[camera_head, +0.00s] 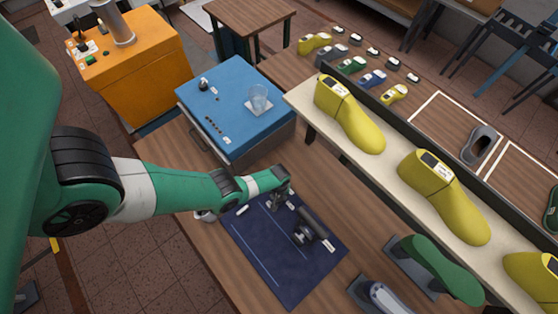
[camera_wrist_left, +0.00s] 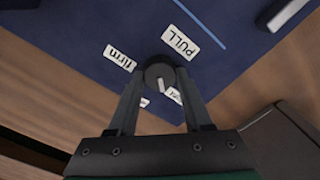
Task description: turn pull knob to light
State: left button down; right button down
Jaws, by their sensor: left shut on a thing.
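The pull knob (camera_wrist_left: 156,70) is a round dark knob with a white pointer mark on the navy mat. In the left wrist view it sits between my left gripper's (camera_wrist_left: 160,88) two fingers, which are shut on its sides. The pointer mark points down, slightly right, in that view. A "PULL" label (camera_wrist_left: 181,42) lies up and right of the knob, and a "firm" label (camera_wrist_left: 120,58) lies to the left. Two more labels below are partly hidden by the fingers. In the head view my left gripper (camera_head: 279,198) is at the mat's far edge. My right gripper is not in view.
The navy mat (camera_head: 262,252) lies on the wooden bench, with a dark lever-like device (camera_head: 304,236) on it. A blue box (camera_head: 222,90) with a glass (camera_head: 259,98) stands behind. A shelf with yellow lasts (camera_head: 438,190) runs along the right. Green and grey lasts stand in front.

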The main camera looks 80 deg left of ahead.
pick_arm(q)
jog(key=shift+n, duration=1.1)
jog(key=shift+c, duration=1.8)
grip_release()
jog(key=shift+o, duration=0.2)
jog(key=shift+r, duration=0.1)
